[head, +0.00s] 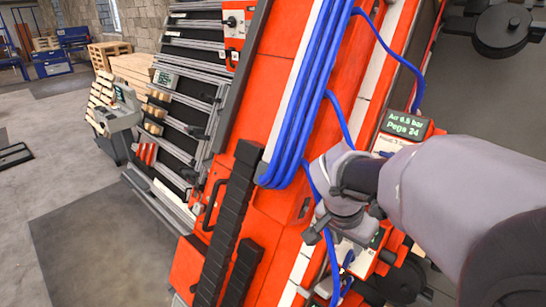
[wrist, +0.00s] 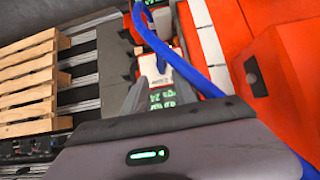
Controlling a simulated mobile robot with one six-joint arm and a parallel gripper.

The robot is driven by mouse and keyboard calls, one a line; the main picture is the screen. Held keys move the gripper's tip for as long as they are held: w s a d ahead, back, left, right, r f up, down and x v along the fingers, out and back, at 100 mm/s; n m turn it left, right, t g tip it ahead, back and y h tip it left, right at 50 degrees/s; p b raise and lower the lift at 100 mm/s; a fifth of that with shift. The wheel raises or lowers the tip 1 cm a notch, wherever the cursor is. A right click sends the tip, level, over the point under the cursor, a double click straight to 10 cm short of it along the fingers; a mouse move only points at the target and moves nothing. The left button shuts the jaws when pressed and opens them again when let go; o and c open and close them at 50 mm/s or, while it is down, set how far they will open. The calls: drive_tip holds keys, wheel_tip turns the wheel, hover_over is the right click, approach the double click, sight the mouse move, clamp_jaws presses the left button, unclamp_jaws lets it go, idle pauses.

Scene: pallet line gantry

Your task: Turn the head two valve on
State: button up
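My gripper (head: 338,232) reaches in from the right over the orange machine, its tip in front of a small red and white valve unit (head: 368,258). In the wrist view my gripper (wrist: 158,82) has two grey fingers spread apart, with a red and white unit (wrist: 160,64) beyond them and a green lit readout (wrist: 162,98) between them. I see nothing held. A second red unit with dark knobs (wrist: 146,20) lies farther off. I cannot tell which unit is head two, and the handle's position is not clear.
Blue hoses (head: 306,90) run down the orange machine (head: 262,215), and one crosses close beside my gripper in the wrist view. A black cable chain (head: 232,210) lies left of them. An air readout (head: 406,125) sits above my wrist.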

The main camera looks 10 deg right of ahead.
sight(348, 255)
drive_tip(key=x, duration=0.8)
drive_tip(key=shift+a+b, duration=0.1)
drive_tip(key=shift+b, duration=0.3)
clamp_jaws()
